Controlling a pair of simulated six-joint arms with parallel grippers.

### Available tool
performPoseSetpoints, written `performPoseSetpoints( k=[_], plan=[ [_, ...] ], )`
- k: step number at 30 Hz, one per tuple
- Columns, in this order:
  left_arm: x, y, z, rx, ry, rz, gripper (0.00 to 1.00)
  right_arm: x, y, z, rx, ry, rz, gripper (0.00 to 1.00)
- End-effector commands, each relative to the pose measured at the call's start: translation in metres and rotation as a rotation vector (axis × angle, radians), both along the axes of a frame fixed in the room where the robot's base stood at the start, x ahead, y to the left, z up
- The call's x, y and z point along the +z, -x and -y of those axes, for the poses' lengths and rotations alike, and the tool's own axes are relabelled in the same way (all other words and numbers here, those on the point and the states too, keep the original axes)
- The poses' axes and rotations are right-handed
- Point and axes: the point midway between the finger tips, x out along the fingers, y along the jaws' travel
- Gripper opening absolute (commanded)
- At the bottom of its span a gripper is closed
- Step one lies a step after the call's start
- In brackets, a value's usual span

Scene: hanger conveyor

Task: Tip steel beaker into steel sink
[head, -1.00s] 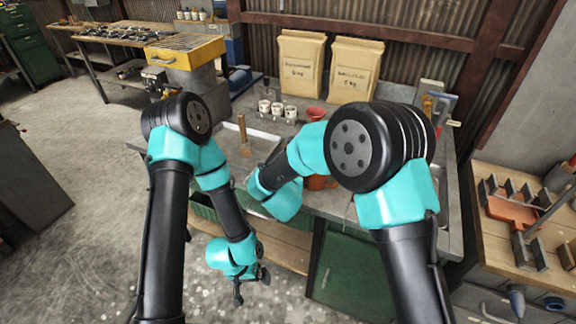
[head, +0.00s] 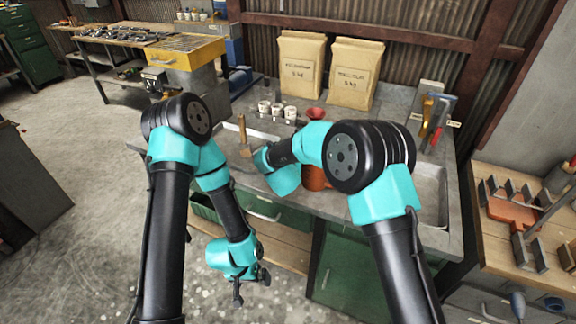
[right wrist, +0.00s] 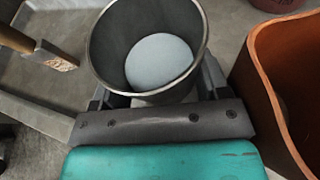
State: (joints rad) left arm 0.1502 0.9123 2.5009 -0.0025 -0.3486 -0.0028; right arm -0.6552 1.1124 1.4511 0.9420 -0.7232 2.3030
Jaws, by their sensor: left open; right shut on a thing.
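The steel beaker (right wrist: 148,50) is between the fingers of my right gripper (right wrist: 155,88) in the right wrist view. Its open mouth faces the camera, and a pale, flat, round surface shows inside. In the head view my right arm hides the beaker and the right gripper. A steel sink (head: 432,190) is sunk into the right part of the bench, partly behind my right arm. My left gripper (head: 252,286) is open and empty, low in front of the bench.
An orange-brown pot (right wrist: 280,85) stands close to the right of the beaker. A wooden-handled tool (head: 243,130) rests in a shallow tray (head: 232,152) at the left. Small white cups (head: 277,109), a red funnel-like thing (head: 315,113) and paper sacks (head: 353,75) stand behind.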

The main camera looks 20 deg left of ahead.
Motion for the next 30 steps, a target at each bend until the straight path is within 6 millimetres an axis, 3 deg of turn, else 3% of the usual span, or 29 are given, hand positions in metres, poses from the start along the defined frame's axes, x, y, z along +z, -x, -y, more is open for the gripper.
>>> performPoseSetpoints(
  k=[1,7,22,23,30],
  plan=[
    [0.000,0.000,0.000,0.000,0.000,0.000,1.00,-0.001,-0.007,-0.002,-0.001,-0.003,0.001,0.39],
    [0.000,0.000,0.000,0.000,0.000,0.000,1.00,-0.029,-0.006,-0.002,0.001,0.001,-0.002,0.39],
    [0.000,0.000,0.000,0.000,0.000,0.000,1.00,-0.036,-0.006,-0.002,0.001,-0.001,-0.001,0.39],
    [0.000,0.000,0.000,0.000,0.000,0.000,1.00,-0.035,-0.006,-0.002,0.001,-0.001,-0.002,0.72],
    [0.000,0.000,0.000,0.000,0.000,0.000,1.00,-0.035,-0.006,-0.002,0.001,-0.001,-0.002,0.95]
  ],
)
